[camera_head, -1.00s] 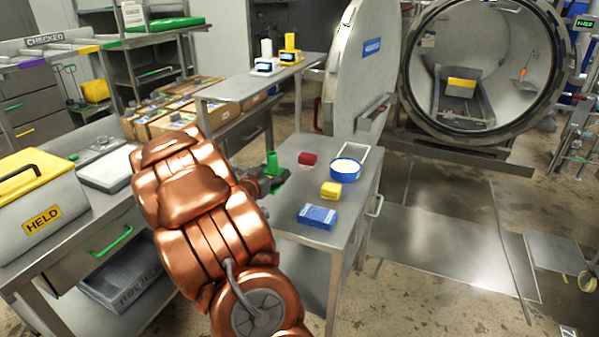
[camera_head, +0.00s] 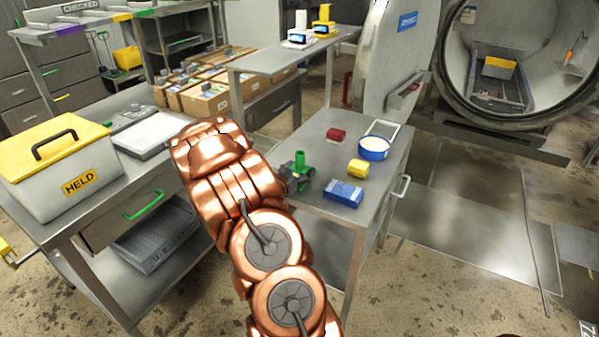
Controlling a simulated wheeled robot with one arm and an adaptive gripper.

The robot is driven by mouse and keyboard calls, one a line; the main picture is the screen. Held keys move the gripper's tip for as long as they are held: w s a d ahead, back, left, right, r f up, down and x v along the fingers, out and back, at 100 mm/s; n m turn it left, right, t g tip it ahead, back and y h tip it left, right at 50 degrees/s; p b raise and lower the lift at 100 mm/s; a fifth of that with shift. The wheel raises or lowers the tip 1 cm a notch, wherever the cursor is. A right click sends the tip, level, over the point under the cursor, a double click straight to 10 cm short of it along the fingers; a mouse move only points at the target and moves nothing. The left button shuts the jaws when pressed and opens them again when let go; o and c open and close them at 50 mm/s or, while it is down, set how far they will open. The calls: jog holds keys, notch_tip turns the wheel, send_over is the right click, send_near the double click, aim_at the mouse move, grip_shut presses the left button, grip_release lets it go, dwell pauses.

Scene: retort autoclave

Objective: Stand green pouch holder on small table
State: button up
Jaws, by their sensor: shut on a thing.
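The green pouch holder (camera_head: 301,161) is at the left side of the small table (camera_head: 318,213). My gripper (camera_head: 297,176) is shut on it, mostly behind my copper-coloured arm. The holder looks upright, with its upper part showing above the gripper. Its base is partly hidden by the gripper, and I cannot tell whether it touches the tabletop.
The HELD bin (camera_head: 60,170) stands on the left bench. The open autoclave (camera_head: 520,60) is at back right.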

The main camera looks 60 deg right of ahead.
jog(key=shift+f, duration=0.55)
jog(key=shift+f, duration=0.15)
jog(key=o, duration=1.4)
jog(key=shift+r, duration=0.25)
jog(key=shift+s+a+r+b, duration=0.1)
jog(key=shift+a+r+b, duration=0.2)
jog(key=shift+a, duration=1.7)
jog(key=shift+a+r+b, duration=0.25)
jog(key=shift+a+b, duration=0.1)
jog(key=shift+a, duration=1.6)
jog(key=shift+s+a+r+b, duration=0.1)
jog(key=shift+a+r+b, duration=0.2)
jog(key=shift+a, duration=1.7)
